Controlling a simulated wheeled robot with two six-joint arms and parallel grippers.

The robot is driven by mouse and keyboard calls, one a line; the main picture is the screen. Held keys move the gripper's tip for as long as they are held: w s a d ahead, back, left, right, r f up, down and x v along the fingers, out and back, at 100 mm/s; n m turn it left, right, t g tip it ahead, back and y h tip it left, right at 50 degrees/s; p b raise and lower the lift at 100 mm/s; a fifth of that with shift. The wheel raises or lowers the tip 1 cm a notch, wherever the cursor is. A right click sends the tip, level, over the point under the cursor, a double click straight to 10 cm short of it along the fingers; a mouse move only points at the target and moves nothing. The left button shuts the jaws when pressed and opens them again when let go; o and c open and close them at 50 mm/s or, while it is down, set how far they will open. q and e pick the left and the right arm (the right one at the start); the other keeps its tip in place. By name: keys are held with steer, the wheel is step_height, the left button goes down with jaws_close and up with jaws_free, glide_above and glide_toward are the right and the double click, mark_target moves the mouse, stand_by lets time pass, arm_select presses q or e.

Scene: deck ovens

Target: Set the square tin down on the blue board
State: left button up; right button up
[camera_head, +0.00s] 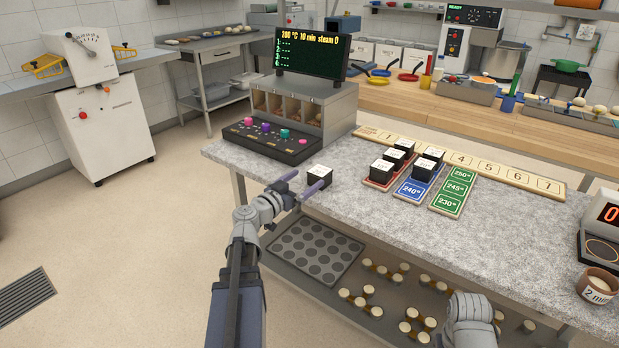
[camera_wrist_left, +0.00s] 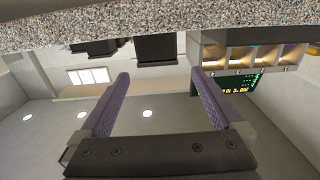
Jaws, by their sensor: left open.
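A square black tin (camera_head: 318,172) with a white top stands on the speckled counter's left part. My left gripper (camera_head: 309,179) is open at the tin, its purple fingers low over the counter's front edge. The left wrist view is upside down; there the dark tin (camera_wrist_left: 155,49) shows ahead, between the open fingers (camera_wrist_left: 163,78), and nothing is gripped. The blue board (camera_head: 408,192), marked 240, lies to the right, with dark white-topped tins on its back part and its front bare. My right gripper is not in view.
A red board (camera_head: 376,184) with similar tins lies left of the blue one, a green board (camera_head: 452,194) right of it. A numbered strip (camera_head: 500,173) runs behind. A control panel (camera_head: 268,140) stands behind the tin. The counter between tin and boards is clear.

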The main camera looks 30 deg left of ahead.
mark_target(316, 173)
arm_select(q)
steer(key=r+g+p, duration=0.1)
steer(key=p, duration=0.2)
steer(key=r+g+p, duration=0.1)
steer(key=r+p, duration=0.1)
steer(key=p, duration=0.1)
steer(key=shift+w+g+p, duration=0.3)
steer(key=shift+g+p, duration=0.05)
steer(key=shift+g, duration=0.05)
steer(key=shift+a+f+p, duration=0.1)
steer(key=shift+f+p, duration=0.1)
steer(key=shift+p, duration=0.1)
steer(key=shift+w+f, duration=0.15)
steer(key=shift+f, duration=0.05)
steer(key=shift+b+x, duration=0.55)
steer(key=shift+x, duration=0.6)
steer(key=shift+w+f+b, duration=0.35)
steer(key=shift+f, duration=0.05)
steer(key=w, duration=0.1)
steer(key=w+f+b, duration=0.1)
steer(key=w, duration=0.1)
steer(key=shift+d+f+b, duration=0.3)
steer(key=shift+d+f, duration=0.05)
steer(key=shift+w+d, duration=0.1)
steer(key=shift+w, duration=0.4)
steer(key=shift+s, duration=0.1)
steer(key=shift+c, duration=0.2)
